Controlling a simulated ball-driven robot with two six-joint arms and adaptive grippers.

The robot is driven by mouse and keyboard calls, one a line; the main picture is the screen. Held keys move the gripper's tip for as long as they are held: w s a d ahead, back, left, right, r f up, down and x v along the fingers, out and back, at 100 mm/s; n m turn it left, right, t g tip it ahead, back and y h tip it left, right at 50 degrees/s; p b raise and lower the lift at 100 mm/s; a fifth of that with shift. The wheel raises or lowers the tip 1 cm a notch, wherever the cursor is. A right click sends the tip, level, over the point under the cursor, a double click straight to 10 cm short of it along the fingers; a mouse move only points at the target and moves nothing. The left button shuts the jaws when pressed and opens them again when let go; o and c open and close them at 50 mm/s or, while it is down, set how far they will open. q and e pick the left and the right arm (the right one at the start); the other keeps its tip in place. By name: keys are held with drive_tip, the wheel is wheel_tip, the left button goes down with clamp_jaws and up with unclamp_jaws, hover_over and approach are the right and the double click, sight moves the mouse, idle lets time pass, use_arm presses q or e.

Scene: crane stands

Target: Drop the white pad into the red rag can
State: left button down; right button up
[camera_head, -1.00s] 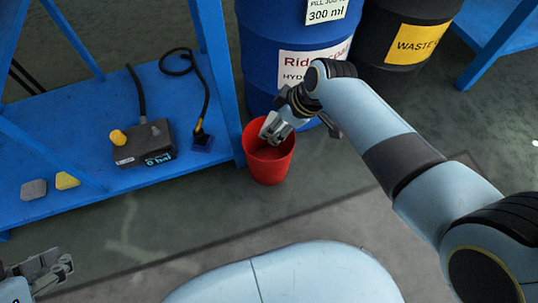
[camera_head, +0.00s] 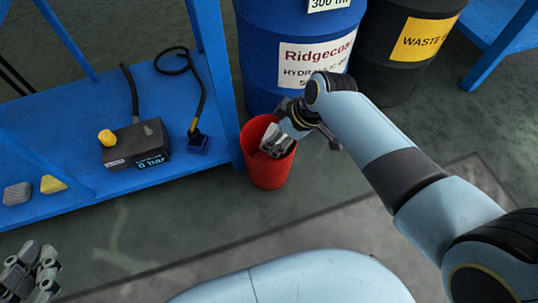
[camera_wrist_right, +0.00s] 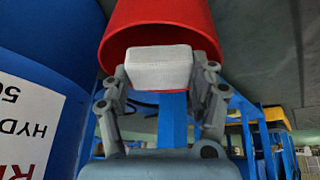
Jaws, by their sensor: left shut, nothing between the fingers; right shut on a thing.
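The red rag can (camera_head: 268,174) stands upright on the floor between the blue shelf and a blue drum. My right gripper (camera_head: 277,143) is at the can's open mouth, its fingers tilted down inside the rim. In the right wrist view it (camera_wrist_right: 163,78) is shut on the white pad (camera_wrist_right: 160,66), held by its two sides. The red can (camera_wrist_right: 150,18) lies just beyond the pad, its mouth facing the gripper. My left gripper (camera_head: 30,272) is shut and empty at the lower left.
The blue drum (camera_head: 262,55) and a black waste drum (camera_head: 395,75) stand close behind the can. The blue shelf (camera_head: 90,190) at left bears a grey gauge box (camera_head: 135,143), a grey block (camera_head: 17,194) and a yellow block (camera_head: 53,184). The floor in front is clear.

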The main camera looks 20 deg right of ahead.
drive_tip(key=o, duration=1.2)
drive_tip(key=v, duration=1.2)
drive_tip(key=shift+r, duration=0.1)
